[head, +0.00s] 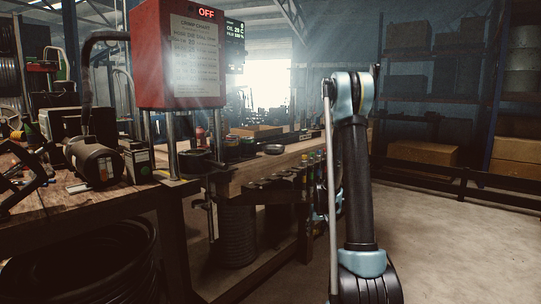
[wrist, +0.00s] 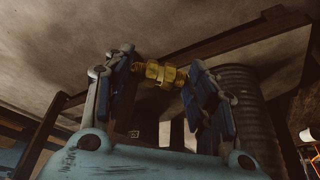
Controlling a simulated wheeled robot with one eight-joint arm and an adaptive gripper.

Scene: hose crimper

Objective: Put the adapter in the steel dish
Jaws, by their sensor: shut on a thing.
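The brass adapter (wrist: 166,74) is a gold-coloured threaded fitting in the wrist view. My gripper (wrist: 160,76) is shut on it, with one finger at each end, and holds it off the floor. In the head view my arm stands upright right of the workbench; the gripper and adapter cannot be made out there. A small round dish-like thing (head: 274,149) lies near the right end of the bench top; I cannot tell whether it is the steel dish.
The red crimper (head: 180,55) reads OFF and stands over the wooden bench (head: 265,170). A motor (head: 93,162) and tools crowd the left. Coiled hose (head: 237,235) stands under the bench. Shelves with boxes (head: 423,153) are at the back right. The right floor is clear.

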